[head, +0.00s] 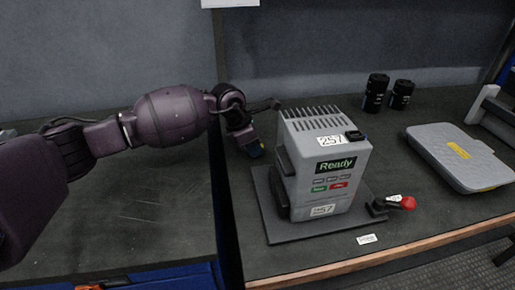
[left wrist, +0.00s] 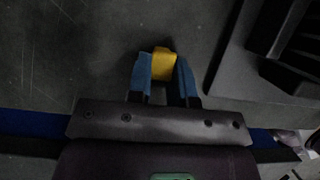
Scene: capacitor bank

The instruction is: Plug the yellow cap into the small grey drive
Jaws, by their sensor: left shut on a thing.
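The grey drive (head: 345,195) stands upright on a dark base plate (head: 290,234), with a green "Ready" display on its front and fins on top. My left gripper (head: 256,150) is just left of the drive, low over the bench and apart from it. In the left wrist view, its two blue fingertips (left wrist: 163,72) are shut on the yellow cap (left wrist: 163,62), which sticks out a little past them. In the head view the cap is mostly hidden by the gripper. The drive's left side is seen at a steep angle. My right gripper is not in view.
Two black cylinders (head: 376,92) stand behind the drive at the right. A flat grey case (head: 458,156) lies at the right. A red-knobbed part (head: 407,203) sits beside the base plate, and a small white label (head: 367,239) lies in front.

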